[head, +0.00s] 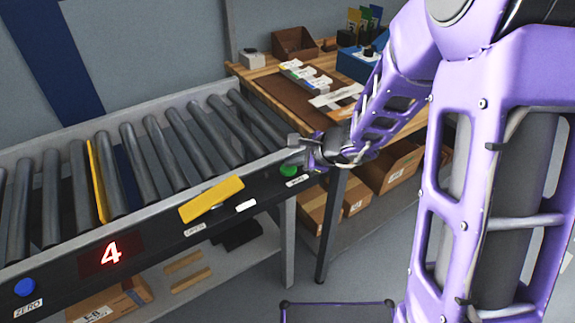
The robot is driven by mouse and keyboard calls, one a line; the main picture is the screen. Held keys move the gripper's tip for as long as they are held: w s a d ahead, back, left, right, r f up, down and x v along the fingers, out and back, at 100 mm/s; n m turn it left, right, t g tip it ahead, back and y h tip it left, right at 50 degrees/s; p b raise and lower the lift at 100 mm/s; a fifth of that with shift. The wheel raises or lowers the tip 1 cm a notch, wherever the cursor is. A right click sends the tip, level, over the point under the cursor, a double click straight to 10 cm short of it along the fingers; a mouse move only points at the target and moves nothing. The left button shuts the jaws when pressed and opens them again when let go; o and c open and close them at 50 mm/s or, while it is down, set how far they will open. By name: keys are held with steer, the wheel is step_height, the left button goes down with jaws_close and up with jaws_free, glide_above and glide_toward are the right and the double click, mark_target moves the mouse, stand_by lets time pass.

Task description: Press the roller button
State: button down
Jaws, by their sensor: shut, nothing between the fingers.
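A green button (289,170) sits on the dark front panel at the right end of the roller conveyor (150,150). A white label (298,181) is below it, too small to read, so I cannot confirm it is the roller button. My gripper (294,141) is shut and empty, just above and slightly right of the green button. Part of the button's upper edge is close to my gripper in the picture; I cannot tell whether they touch. A blue button (24,287) labelled ZERO is at the panel's left end.
A yellow plate (212,199) sticks out from the panel, left of the green button. A red display (111,255) shows 4. A wooden bench (262,84) with trays and a blue box (357,64) stands behind. Cardboard boxes (388,168) are below it.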

mark_target(293, 170)
steer(key=shift+s+d, duration=0.1)
stand_by(0.3)
steer(key=shift+r+p, duration=2.45)
steer(key=shift+r, duration=0.7)
